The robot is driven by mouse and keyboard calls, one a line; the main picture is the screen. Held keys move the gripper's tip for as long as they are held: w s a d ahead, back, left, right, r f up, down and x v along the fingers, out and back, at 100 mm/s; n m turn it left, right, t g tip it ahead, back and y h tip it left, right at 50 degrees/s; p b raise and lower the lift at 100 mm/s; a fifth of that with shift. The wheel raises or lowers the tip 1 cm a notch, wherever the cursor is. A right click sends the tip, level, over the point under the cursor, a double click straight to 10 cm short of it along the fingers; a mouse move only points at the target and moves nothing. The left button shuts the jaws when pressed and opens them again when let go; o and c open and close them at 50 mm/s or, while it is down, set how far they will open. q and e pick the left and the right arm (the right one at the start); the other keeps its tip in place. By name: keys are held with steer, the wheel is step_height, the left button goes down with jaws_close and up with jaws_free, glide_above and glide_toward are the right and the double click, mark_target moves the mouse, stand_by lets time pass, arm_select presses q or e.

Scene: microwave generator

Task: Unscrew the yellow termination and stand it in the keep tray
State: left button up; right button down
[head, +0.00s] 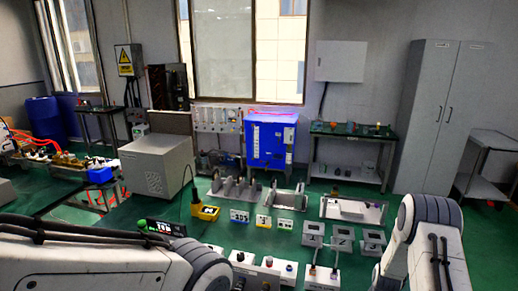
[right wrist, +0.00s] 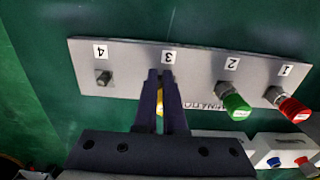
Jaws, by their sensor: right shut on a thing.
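In the right wrist view a grey panel (right wrist: 130,85) carries numbered positions 4, 3, 2 and 1 from left to right. My right gripper (right wrist: 168,80) is shut on the yellow termination (right wrist: 160,97) at position 3. Only a sliver of yellow shows between the dark fingers, so I cannot tell whether its thread is engaged. A green termination (right wrist: 236,106) is at position 2 and a red one (right wrist: 290,106) at position 1. Position 4 has a bare metal connector (right wrist: 104,78). I cannot pick out the keep tray with certainty. My left gripper is in neither view.
White blocks with blue and red knobs (right wrist: 285,150) lie at the lower right of the wrist view. In the head view the green bench holds metal stands (head: 236,190), a metal tray-like fixture (head: 353,218), a yellow-based holder (head: 205,212) and small boxes (head: 313,229).

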steer(key=shift+w+d+r, duration=0.1)
steer(key=shift+w+d, duration=0.1)
steer(key=shift+s, duration=0.4)
step_height(320, 180, up, 6)
steer(key=p, duration=0.4)
steer(key=shift+s+a, duration=0.1)
